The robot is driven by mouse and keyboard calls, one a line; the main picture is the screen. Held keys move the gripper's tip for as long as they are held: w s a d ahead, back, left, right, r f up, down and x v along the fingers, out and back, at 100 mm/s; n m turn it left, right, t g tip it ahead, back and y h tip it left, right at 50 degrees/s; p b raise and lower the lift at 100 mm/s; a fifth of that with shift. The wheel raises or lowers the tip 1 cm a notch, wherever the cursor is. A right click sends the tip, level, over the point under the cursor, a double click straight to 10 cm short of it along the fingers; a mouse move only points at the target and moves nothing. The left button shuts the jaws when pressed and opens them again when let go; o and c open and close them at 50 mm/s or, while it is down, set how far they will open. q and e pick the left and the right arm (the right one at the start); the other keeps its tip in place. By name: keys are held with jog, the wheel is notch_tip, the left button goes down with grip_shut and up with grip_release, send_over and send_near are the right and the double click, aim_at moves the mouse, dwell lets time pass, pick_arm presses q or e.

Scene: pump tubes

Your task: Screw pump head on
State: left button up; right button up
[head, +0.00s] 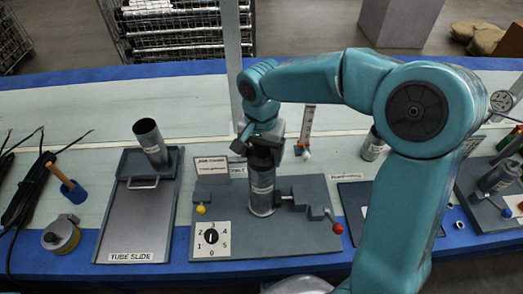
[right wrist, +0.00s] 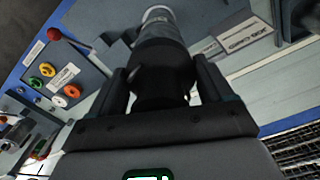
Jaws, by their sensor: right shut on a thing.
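A grey metal pump tube (head: 262,198) with a pale label stands upright in the holder on a dark grey base plate (head: 215,257). My right gripper (head: 263,143) is above the tube, pointing down. In the right wrist view my right gripper (right wrist: 162,98) is shut on a dark cylinder, the pump head (right wrist: 160,80). The pump head lines up with the grey tube (right wrist: 160,32) beyond it. I cannot tell whether the threads have engaged. My left gripper is not in view.
The base plate carries a numbered dial (head: 211,237), a yellow knob (head: 201,209) and a red-knobbed lever (head: 338,229). A tube slide tray (head: 138,225) with another tube (head: 150,142) is at left.

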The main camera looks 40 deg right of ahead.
jog(key=shift+f+m+b, duration=0.1)
jog(key=shift+m+b, duration=0.3)
jog(key=shift+m, duration=1.4)
jog(key=shift+w+m+b, duration=0.1)
jog(key=shift+m+b, duration=0.2)
jog(key=shift+m, duration=1.4)
jog(key=shift+m+b, duration=0.45)
jog(key=shift+m, duration=1.25)
